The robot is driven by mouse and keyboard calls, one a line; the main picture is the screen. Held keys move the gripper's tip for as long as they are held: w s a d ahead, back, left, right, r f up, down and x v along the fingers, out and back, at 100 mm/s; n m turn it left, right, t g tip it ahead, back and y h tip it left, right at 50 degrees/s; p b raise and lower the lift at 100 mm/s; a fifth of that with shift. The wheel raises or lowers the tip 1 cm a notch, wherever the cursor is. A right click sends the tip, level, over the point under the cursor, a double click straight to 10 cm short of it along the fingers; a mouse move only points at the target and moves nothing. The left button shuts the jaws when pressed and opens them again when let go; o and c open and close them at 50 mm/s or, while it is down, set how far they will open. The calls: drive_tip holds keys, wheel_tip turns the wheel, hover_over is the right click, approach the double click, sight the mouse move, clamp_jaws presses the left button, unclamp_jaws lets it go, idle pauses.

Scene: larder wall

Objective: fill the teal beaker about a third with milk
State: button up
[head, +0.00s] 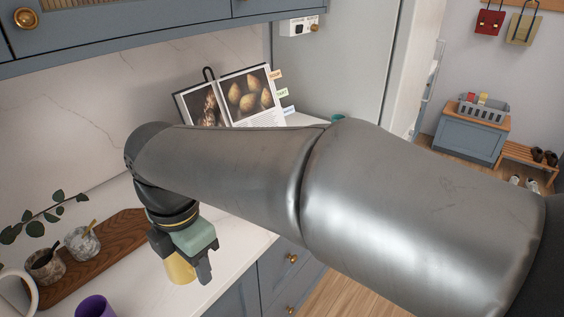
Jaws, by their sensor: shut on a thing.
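My gripper (184,262) hangs at the end of my arm over the front part of the white counter. It is shut on a yellow vessel (180,269), whose upper part is between the fingers. I cannot see into it or tell what it contains. A small teal rim (338,117) shows just above my arm, right of the open book. It may be the teal beaker, but most of it is hidden behind the arm. No milk is visible.
A purple cup (96,306) stands at the bottom left, cut by the frame. A wooden board (117,233) with stone pots (83,243) lies left of my gripper. A white handled vessel (17,288) is at the left edge. An open book (231,98) stands behind my arm.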

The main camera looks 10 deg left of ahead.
drive_tip(key=w+d+f+m, duration=0.1)
drive_tip(key=w+f+m, duration=0.1)
drive_tip(key=w, duration=0.1)
drive_tip(key=w+d+f+m, duration=0.2)
drive_tip(key=w, duration=0.1)
drive_tip(key=w+d+f+m, duration=0.2)
drive_tip(key=w+f+m, duration=0.1)
drive_tip(key=w, duration=0.1)
drive_tip(key=w+d+f+m, duration=0.4)
drive_tip(key=d+f+m, duration=0.1)
drive_tip(key=d, duration=0.1)
drive_tip(key=w+d+f+m, duration=0.4)
drive_tip(key=d+f+m, duration=0.1)
drive_tip(key=d, duration=0.1)
drive_tip(key=w+d+f+m, duration=0.4)
drive_tip(key=d+m, duration=0.1)
drive_tip(key=d, duration=0.1)
drive_tip(key=shift+w+d+f, duration=0.25)
drive_tip(key=shift+d+f, duration=0.15)
drive_tip(key=d+f+m, duration=0.8)
drive_tip(key=d, duration=0.5)
drive_tip(key=shift+w+d+m, duration=0.2)
drive_tip(key=shift+d+m, duration=0.15)
drive_tip(key=shift+m, duration=0.05)
